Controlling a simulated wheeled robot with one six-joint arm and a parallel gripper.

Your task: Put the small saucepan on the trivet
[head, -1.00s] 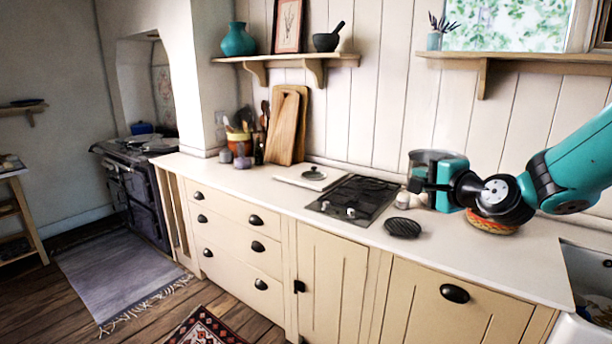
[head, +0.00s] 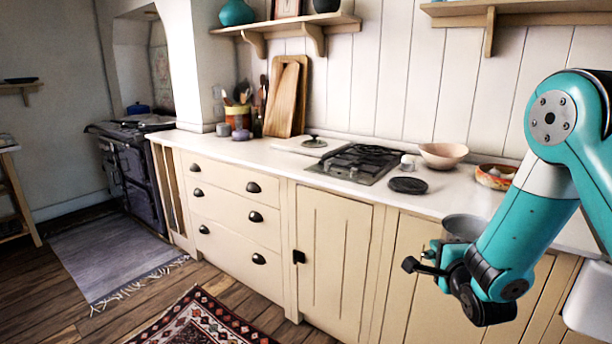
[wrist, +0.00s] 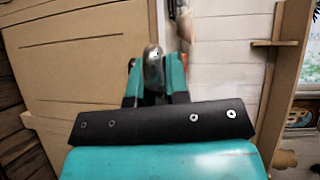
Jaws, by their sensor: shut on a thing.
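The small saucepan (head: 463,224) is grey metal, and it shows at the right in the head view, in front of the counter's front edge and partly hidden by my arm. My gripper (head: 432,254) is shut on it and holds it off the counter. In the wrist view a shiny metal part of the saucepan (wrist: 153,66) stands between the teal fingers. The trivet (head: 408,185) is a dark, round, flat disc lying on the counter, right of the hob. It is bare, and the saucepan is apart from it, nearer and to the right.
The hob (head: 355,163) lies left of the trivet. A small white pot (head: 407,162), a pink bowl (head: 443,155) and a patterned bowl (head: 494,177) stand behind it. A wall shelf (head: 290,24) is above. The counter (head: 452,195) is clear just right of the trivet.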

